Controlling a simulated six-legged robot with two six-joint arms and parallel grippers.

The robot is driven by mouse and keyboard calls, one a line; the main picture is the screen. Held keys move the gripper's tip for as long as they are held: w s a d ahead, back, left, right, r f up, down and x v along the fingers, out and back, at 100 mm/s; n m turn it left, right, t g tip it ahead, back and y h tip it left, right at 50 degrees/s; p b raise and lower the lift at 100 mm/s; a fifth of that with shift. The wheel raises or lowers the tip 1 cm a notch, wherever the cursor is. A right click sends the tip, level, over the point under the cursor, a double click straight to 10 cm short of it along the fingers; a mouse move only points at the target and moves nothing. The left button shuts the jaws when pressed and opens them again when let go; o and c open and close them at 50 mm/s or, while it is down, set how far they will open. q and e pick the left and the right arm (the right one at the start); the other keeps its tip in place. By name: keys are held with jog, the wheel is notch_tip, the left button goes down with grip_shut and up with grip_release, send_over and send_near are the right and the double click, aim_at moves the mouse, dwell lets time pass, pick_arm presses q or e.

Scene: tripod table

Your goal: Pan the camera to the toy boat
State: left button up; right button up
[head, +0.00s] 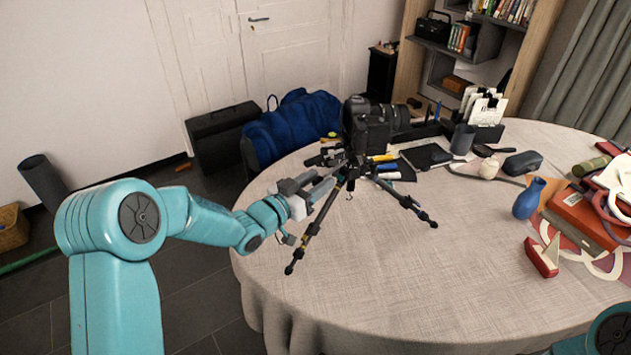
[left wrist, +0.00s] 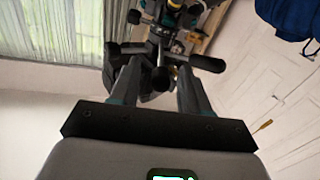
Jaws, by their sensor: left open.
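A black camera (head: 370,125) sits on a small black tripod (head: 345,180) on the round table, its lens pointing right. My left gripper (head: 328,183) is open beside the tripod, just below the camera. In the left wrist view, the gripper's fingers (left wrist: 158,80) reach toward dark tripod parts (left wrist: 160,55), with a dark knob or handle between or near them; contact cannot be told. My right gripper is not in view; only a bit of my right arm shows at the lower right.
The round table (head: 400,280) has a clear front. A blue vase (head: 529,198), red books (head: 585,215) and a dark case (head: 522,162) stand to the right. Pens, a notebook (head: 426,156) and a dark cup (head: 462,139) lie behind the tripod.

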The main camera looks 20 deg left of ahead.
pick_arm(q)
grip_shut()
jog(key=shift+a, duration=0.15)
